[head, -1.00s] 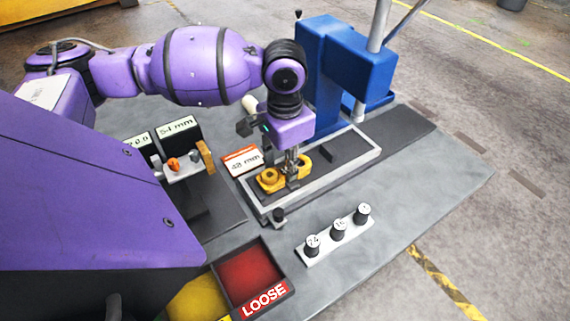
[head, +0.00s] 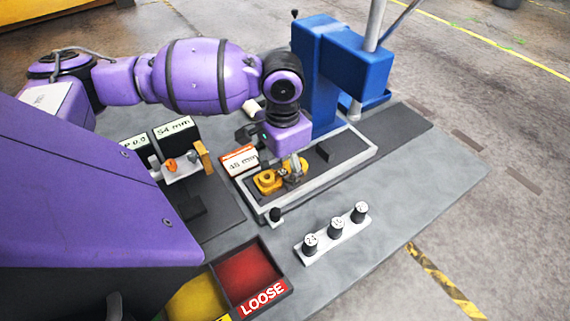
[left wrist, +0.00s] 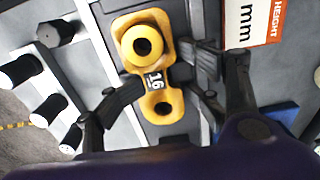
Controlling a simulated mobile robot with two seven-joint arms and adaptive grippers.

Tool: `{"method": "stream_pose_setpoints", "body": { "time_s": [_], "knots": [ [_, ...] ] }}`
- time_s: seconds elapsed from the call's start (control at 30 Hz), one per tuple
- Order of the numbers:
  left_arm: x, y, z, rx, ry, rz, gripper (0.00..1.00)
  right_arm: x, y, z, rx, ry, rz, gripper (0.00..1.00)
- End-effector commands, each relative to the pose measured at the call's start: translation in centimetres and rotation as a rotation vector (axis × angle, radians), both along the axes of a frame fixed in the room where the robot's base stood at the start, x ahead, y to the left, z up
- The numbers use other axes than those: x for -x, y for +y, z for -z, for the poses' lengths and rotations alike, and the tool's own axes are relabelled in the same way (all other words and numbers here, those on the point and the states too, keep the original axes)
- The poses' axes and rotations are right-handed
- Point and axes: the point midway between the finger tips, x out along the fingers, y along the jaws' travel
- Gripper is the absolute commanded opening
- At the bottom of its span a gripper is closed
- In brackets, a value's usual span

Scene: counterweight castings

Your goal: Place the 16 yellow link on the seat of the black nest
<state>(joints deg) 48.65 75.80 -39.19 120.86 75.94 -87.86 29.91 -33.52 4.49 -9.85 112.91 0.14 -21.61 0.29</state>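In the left wrist view the link (left wrist: 162,108), marked 16, has a raised ring at one end and a hole at the other. My left gripper (head: 294,169) is low over the link. In the left wrist view its fingers (left wrist: 160,74) stand spread on both sides of the narrow middle. The seat under the link is hidden. My right gripper is out of view.
A blue press column (head: 318,80) stands behind the frame. A white strip (head: 325,243) with several black knobs is in front. A red LOOSE bin (head: 252,278) and yellow bin (head: 200,300) are nearer.

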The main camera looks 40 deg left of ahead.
Motion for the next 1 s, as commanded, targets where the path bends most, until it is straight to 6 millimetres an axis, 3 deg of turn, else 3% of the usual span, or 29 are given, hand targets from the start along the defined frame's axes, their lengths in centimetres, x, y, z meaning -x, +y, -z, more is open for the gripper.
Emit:
{"method": "stream_pose_setpoints", "body": {
  "time_s": [0.7, 0.8, 1.0],
  "knots": [
    [0.2, 0.1, -0.3, -0.003, 0.005, 0.0, 0.49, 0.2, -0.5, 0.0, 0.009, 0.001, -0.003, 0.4],
    [0.1, 0.1, -1.3, -0.004, 0.003, 0.001, 0.49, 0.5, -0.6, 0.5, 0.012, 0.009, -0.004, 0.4],
    [-0.1, 0.1, -6.2, -0.002, -0.007, -0.001, 0.49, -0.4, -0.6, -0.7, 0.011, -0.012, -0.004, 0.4]
  ]
}}
